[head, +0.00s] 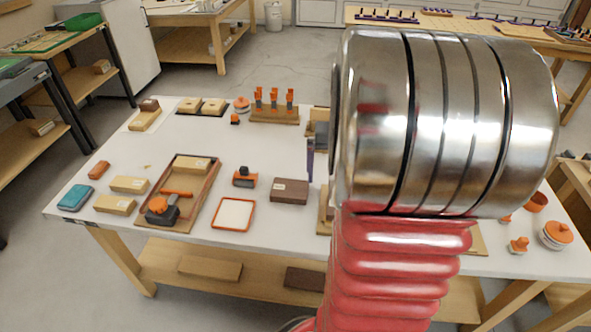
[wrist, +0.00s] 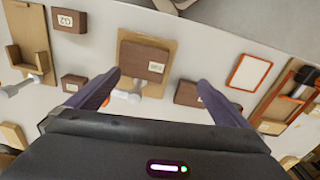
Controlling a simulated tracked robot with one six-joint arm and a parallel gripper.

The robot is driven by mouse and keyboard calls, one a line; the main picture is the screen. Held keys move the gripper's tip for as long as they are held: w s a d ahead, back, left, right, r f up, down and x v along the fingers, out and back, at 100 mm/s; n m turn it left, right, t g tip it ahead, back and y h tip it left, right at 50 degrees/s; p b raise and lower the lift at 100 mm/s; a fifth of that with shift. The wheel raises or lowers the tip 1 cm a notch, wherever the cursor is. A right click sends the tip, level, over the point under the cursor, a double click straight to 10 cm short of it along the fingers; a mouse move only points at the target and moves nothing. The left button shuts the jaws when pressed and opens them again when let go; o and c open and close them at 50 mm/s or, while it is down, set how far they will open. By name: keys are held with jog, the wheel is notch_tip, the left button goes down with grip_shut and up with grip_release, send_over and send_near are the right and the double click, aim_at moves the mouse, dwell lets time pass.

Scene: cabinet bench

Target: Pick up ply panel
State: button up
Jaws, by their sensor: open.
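A tan board that looks like the ply panel (wrist: 150,34) lies near the upper middle of the wrist view. A dark brown labelled block (wrist: 143,60) rests on it and covers much of it. My gripper (wrist: 159,78) is open and empty, its two dark purple fingers apart. In the wrist view the fingertips frame the lower part of the board and block; I cannot tell the height between them. In the head view my arm hides most of this area, and only a dark purple finger shows at its left edge.
A brown block (wrist: 187,94) lies by the right finger. A smaller brown block (wrist: 73,83) is near the left one. An orange-rimmed white tray (head: 234,214) and a wooden tray (head: 208,199) with a tool stand on the white bench (head: 150,165). Pegs (head: 274,98) stand at the back.

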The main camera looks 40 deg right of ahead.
jog(key=shift+m, duration=0.5)
jog(key=d, duration=0.1)
jog(key=s+d+f, duration=0.2)
jog(key=d, duration=0.1)
jog(key=shift+d+f, duration=0.1)
notch_tip(320, 180, down, 8)
jog(key=shift+f, duration=0.25)
jog(key=shift+w+f, duration=0.15)
jog(key=shift+f, duration=2.5)
